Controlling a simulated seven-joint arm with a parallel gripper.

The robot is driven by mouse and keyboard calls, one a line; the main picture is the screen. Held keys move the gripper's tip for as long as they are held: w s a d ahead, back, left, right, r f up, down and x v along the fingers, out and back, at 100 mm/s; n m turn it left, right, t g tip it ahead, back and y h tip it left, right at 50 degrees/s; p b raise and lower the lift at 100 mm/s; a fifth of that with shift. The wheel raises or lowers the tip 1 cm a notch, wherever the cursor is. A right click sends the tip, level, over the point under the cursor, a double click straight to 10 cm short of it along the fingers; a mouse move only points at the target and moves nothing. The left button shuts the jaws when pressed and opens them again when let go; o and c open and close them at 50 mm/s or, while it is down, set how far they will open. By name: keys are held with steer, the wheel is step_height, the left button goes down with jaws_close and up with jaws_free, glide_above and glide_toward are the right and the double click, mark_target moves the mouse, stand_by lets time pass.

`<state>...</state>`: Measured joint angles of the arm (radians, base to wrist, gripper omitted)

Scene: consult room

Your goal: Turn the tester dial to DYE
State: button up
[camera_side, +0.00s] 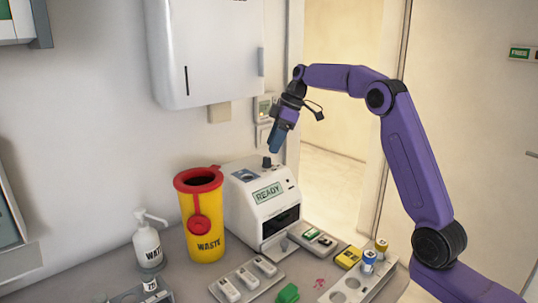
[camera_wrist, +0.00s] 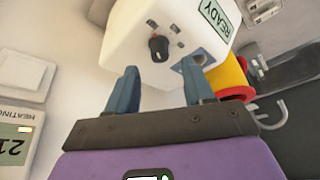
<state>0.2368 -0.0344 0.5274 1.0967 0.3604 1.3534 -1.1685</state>
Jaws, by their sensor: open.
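The tester (camera_side: 240,195) is a white box on the counter with a screen reading READY (camera_side: 268,193). Its black dial (camera_side: 266,162) stands on the top face. In the wrist view the dial (camera_wrist: 159,48) shows a small orange mark near its top; small marks lie around it, too small to read. My gripper (camera_side: 272,151) is just above the dial, pointing down. In the wrist view my gripper (camera_wrist: 160,80) is open, its blue fingers apart, with the dial beyond the gap between them. Nothing is between the fingers.
A yellow waste bin (camera_side: 208,230) with a red lid stands left of the tester, beside a white pump bottle (camera_side: 147,245). Racks, vials and a yellow box (camera_side: 348,257) crowd the counter in front. A white dispenser (camera_side: 205,55) hangs above on the wall.

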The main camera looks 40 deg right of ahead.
mark_target(267, 157)
steer(key=shift+x, duration=2.3)
jaws_close()
